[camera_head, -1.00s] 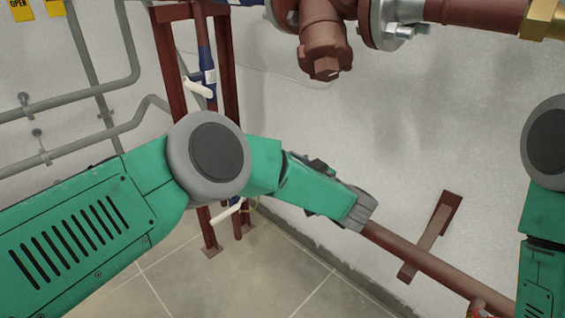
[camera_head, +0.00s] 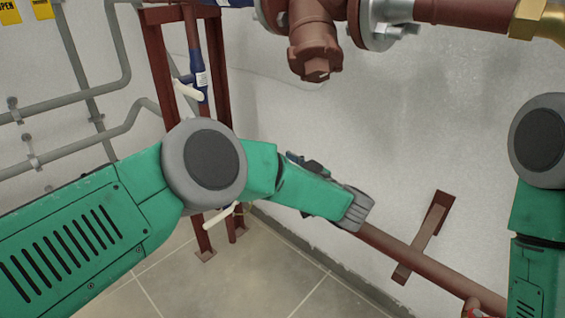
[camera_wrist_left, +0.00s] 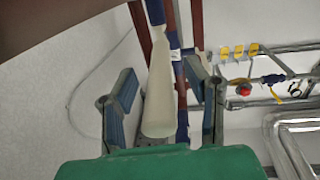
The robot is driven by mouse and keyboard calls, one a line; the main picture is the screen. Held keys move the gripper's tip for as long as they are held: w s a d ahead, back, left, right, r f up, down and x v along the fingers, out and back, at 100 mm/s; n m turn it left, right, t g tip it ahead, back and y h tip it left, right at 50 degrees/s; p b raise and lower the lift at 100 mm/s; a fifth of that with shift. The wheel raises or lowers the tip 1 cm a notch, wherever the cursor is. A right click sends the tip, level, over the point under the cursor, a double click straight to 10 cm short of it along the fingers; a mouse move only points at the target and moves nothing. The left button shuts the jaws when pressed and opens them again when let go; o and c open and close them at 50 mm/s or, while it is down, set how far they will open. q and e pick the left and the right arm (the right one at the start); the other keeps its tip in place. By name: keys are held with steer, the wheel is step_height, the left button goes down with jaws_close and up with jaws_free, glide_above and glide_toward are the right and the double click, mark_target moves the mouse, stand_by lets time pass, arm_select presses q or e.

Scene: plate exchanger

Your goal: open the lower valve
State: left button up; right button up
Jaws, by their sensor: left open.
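Two white valve levers show in the head view on the blue pipe at the red frame. The upper lever (camera_head: 187,90) slants down to the right. The lower lever (camera_head: 220,215) shows just below my left arm, which partly hides its valve. In the left wrist view my left gripper (camera_wrist_left: 165,105) is open, with one finger on each side of a white lever (camera_wrist_left: 158,95). The lever lies between the fingers, and neither finger clearly touches it. I cannot tell for sure which lever this is. In the head view my left fingers are mostly hidden by the arm.
Red pipework (camera_head: 316,62) hangs above my left arm. A low red pipe (camera_head: 420,262) with a bracket (camera_head: 424,238) runs along the wall at right. Grey pipes (camera_head: 75,150) line the left wall. My right arm is at the right edge. Floor tiles are clear.

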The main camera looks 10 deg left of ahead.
arm_select(q)
steer(key=v, duration=0.7)
steer(key=shift+f, duration=0.1)
